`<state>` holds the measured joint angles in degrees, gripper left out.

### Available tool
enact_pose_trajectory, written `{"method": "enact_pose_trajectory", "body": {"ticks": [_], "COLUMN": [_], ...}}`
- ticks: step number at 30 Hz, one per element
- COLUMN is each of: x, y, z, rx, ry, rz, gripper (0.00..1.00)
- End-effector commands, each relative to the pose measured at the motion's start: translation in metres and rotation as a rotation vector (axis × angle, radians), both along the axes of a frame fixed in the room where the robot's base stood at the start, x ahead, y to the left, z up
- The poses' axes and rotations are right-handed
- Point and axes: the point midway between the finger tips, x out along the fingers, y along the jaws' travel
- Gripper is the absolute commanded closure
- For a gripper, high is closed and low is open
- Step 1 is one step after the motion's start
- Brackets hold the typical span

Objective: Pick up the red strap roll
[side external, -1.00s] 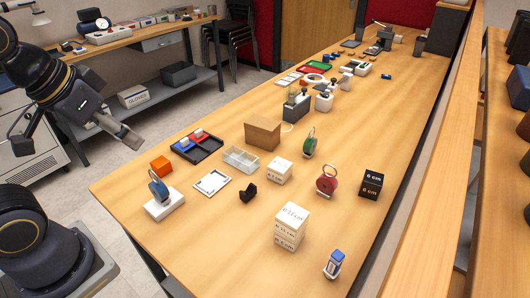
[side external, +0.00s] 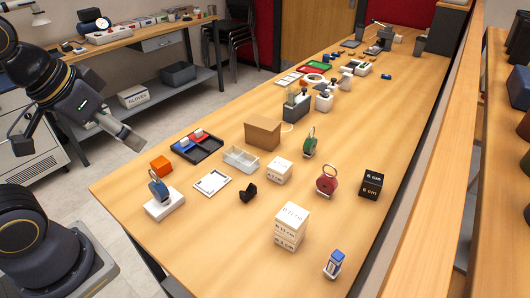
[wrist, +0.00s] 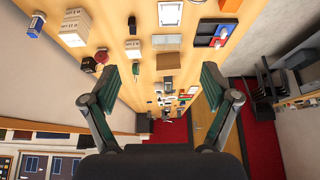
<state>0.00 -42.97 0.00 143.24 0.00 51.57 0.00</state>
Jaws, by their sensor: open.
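My gripper (side external: 132,141) is off the table's left edge, in the air, far from the roll. In the wrist view my gripper (wrist: 173,80) has its two fingers spread wide with nothing between them.
A blue roll (side external: 158,188) stands on a white block. A cardboard box (side external: 263,133) lies farther back.

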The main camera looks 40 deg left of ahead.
Motion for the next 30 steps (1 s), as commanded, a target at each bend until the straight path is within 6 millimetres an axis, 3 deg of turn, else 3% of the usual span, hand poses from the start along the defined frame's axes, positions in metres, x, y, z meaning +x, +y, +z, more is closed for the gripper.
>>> {"method": "enact_pose_trajectory", "body": {"ticks": [8,10,15,19,23,27,30], "x": [0.003,0.019,0.091,0.158,0.228,0.284,0.302], "y": [0.0,-0.001,-0.015,-0.043,-0.086,-0.142,-0.178], "z": [0.002,0.024,0.07,0.081,0.063,0.013,-0.032], "rx": [-0.016,-0.044,-0.131,-0.194,-0.241,-0.26,-0.249], "ry": [-0.016,-0.093,-0.185,-0.193,-0.162,-0.094,-0.033], "rz": [0.029,0.068,0.124,0.129,0.114,0.077,0.04], "gripper": [0.14,0.14,0.14,0.14,0.14,0.14,0.14]}}
